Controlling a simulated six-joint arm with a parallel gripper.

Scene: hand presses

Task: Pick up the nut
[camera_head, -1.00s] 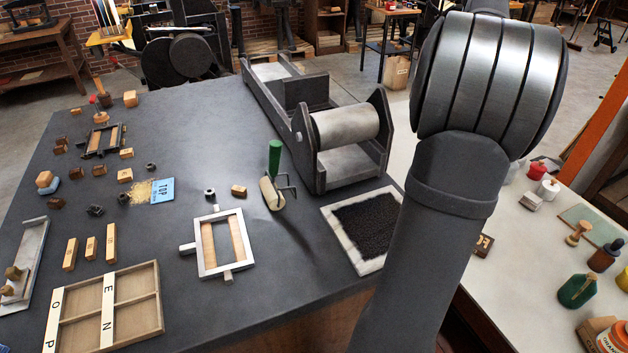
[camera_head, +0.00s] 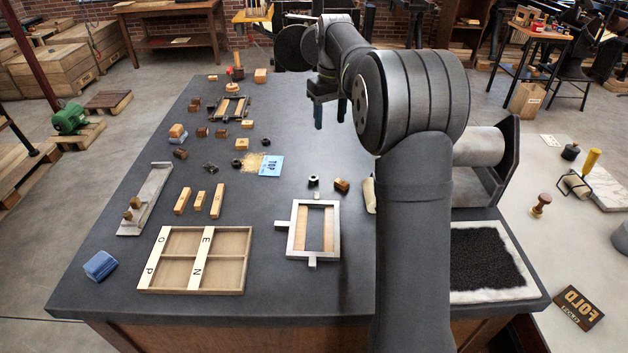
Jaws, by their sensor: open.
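A small dark nut (camera_head: 313,181) with a pale hole lies on the dark table, just behind the metal frame with wooden strips (camera_head: 296,230). Other small dark nut-like pieces (camera_head: 211,168) lie farther left, near the blue card; I cannot tell which one the task means. My gripper (camera_head: 331,115) is open and empty, its two bluish fingers pointing down. It appears above the back right part of the table, apart from the nut. My arm hides part of the table on the right.
A brown block (camera_head: 342,185) lies right beside the nut. A blue card (camera_head: 271,166) and loose grains lie to its left. Several wooden blocks (camera_head: 216,201) and a divided tray (camera_head: 244,263) lie farther left. The grey press (camera_head: 500,180) stands behind my arm on the right.

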